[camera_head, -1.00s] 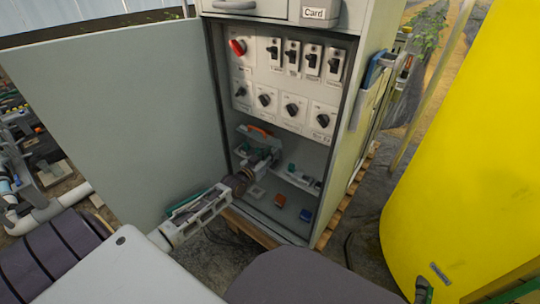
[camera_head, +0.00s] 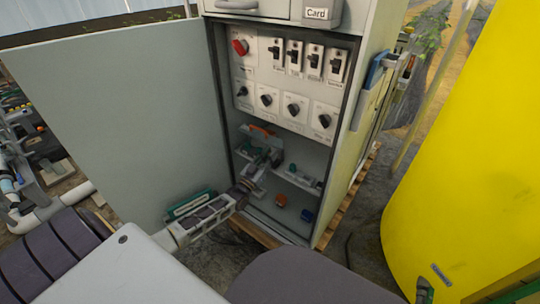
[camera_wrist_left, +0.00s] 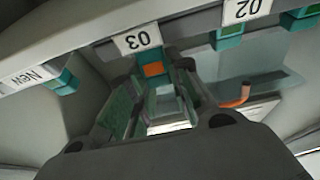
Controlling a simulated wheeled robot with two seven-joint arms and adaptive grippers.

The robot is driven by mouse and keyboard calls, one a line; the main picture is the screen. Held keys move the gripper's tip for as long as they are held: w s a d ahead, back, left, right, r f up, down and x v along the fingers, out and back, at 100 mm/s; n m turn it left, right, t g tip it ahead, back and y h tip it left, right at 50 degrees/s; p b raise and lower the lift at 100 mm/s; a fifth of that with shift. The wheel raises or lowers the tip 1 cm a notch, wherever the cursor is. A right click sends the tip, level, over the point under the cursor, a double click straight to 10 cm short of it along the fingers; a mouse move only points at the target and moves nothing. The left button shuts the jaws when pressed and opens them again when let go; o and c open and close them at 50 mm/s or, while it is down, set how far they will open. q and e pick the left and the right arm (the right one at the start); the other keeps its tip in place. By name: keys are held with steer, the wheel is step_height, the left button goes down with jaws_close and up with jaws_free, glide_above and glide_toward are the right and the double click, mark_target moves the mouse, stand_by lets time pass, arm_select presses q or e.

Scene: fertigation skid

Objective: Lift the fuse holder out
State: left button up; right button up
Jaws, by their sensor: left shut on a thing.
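My left gripper (camera_head: 270,158) reaches into the lower part of the open grey cabinet (camera_head: 345,150). In the left wrist view its fingers (camera_wrist_left: 152,100) are shut on a teal fuse holder with an orange patch (camera_wrist_left: 153,69), below the label 03 (camera_wrist_left: 138,40). The fingers hide much of the holder, and I cannot tell whether it is clear of its seat. My right gripper is not in view.
Labels 02 (camera_wrist_left: 240,10) and New (camera_wrist_left: 30,76) sit over other teal blocks. A copper-coloured hook (camera_wrist_left: 237,97) is right of the fingers. A reddish block (camera_head: 281,200) and a blue block (camera_head: 307,216) lie on the cabinet floor. The open door (camera_head: 130,110) stands left.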

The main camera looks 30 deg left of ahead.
arm_select(q)
steer(key=shift+s+f+t, duration=0.1)
steer(key=shift+s+t, duration=0.15)
steer(key=shift+t, duration=0.45)
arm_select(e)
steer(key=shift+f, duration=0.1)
arm_select(q)
steer(key=shift+s, duration=0.1)
steer(key=s+r+p, duration=0.4)
steer(key=r, duration=0.2)
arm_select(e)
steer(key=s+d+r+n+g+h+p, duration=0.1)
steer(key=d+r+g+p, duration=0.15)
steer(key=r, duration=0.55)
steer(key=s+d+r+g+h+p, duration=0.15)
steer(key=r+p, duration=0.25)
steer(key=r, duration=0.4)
arm_select(q)
steer(key=s+a+r+g+p, duration=0.1)
steer(key=s+g+p, duration=0.4)
steer(key=s, duration=1.4)
steer(key=shift+s+a+r+p, duration=0.15)
steer(key=shift+s+a+p, duration=0.25)
steer(key=shift+a, duration=0.05)
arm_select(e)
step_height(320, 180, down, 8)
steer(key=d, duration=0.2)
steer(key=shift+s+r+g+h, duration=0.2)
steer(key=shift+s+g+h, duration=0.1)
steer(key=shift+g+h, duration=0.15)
